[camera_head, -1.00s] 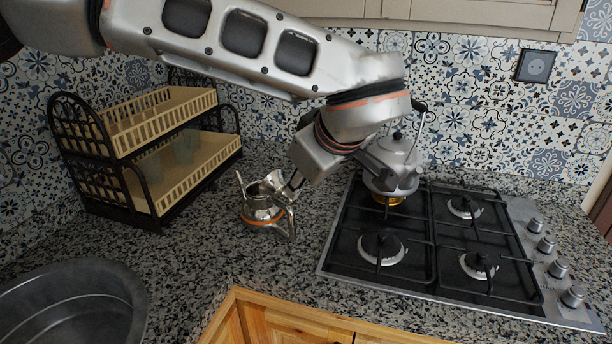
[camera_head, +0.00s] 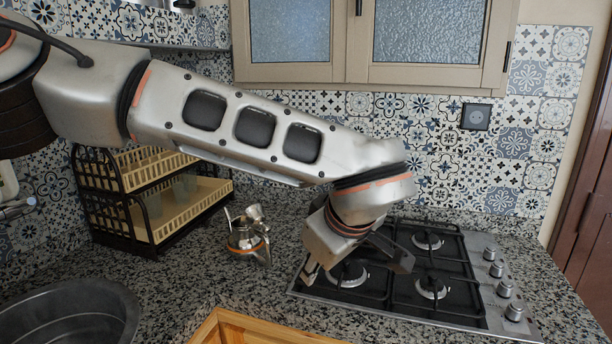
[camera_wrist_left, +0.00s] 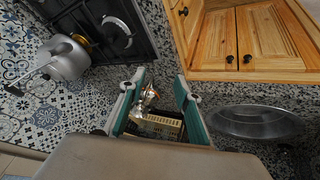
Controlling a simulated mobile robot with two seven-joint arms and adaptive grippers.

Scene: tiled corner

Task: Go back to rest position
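My left gripper (camera_head: 356,266) hangs over the left part of the stove, fingers apart and empty. In the left wrist view its two teal-lined fingers (camera_wrist_left: 158,82) are spread wide. My right gripper is in neither view.
The gas stove (camera_head: 455,312) fills the right of the counter. A two-tier dish rack (camera_head: 150,233) stands at the back left, and a dark round basin (camera_head: 118,300) at the front left. Wall cabinets (camera_head: 375,73) hang above. Speckled counter (camera_head: 185,285) is free before the moka pot.

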